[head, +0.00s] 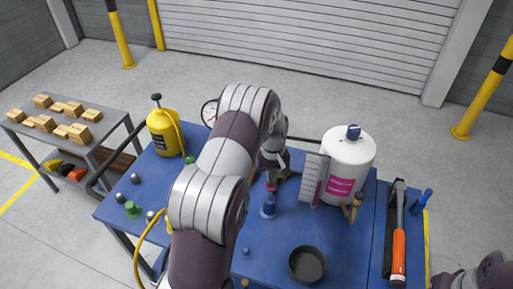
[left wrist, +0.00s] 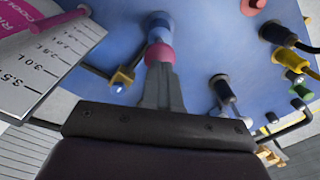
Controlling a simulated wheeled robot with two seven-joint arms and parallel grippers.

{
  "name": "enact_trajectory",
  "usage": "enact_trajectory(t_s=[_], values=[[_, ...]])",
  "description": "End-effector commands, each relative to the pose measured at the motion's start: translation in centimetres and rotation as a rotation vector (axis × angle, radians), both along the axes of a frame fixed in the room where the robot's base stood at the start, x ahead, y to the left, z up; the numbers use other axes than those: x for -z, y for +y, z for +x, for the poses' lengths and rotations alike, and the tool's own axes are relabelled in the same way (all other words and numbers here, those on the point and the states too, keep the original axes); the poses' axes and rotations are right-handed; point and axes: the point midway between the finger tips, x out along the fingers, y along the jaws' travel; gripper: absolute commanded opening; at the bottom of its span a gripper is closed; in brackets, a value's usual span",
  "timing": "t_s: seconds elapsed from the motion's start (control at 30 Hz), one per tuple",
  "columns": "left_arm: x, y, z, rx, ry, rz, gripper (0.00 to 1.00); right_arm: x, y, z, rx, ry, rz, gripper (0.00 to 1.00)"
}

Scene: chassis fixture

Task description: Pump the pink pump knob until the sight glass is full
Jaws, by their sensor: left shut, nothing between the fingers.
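The pink pump knob (head: 271,186) sits on top of a blue pump body (head: 268,205) on the blue bench. In the left wrist view the knob (left wrist: 160,54) is right at my fingertips. My left gripper (head: 272,172) points down over the knob, shut with nothing between its fingers. Its closed fingers (left wrist: 161,68) touch the knob or are just above it; I cannot tell which. A white graduated scale (head: 315,178) stands beside the white tank (head: 348,165). A pink tube (left wrist: 55,24) runs along the scale; its fill level is unclear. My right gripper is out of view.
A yellow canister (head: 165,134) stands at the bench's back left. A dark round dish (head: 307,264) lies at the front. A hammer (head: 398,235) lies on the right. The bench (head: 351,256) is clear right of the dish.

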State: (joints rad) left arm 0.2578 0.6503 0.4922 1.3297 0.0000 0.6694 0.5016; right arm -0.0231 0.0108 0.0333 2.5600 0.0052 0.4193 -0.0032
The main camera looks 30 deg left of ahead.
Motion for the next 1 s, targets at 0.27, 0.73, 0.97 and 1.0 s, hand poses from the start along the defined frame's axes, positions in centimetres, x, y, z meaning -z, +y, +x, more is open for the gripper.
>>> enact_trajectory(t_s=[0.27, 0.73, 0.97, 1.0], values=[[0.0, 0.0, 0.0, 0.000, 0.000, 0.000, 0.00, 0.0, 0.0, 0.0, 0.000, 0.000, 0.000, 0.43], [2.2, 0.0, 0.0, 0.000, 0.000, 0.000, 0.00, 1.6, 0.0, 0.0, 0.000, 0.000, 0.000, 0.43], [2.0, 0.0, 0.0, 0.000, 0.000, 0.000, 0.00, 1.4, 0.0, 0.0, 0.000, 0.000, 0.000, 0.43], [2.2, 0.0, 0.0, 0.000, 0.001, -0.001, 0.00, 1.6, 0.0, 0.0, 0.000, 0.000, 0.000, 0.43]])
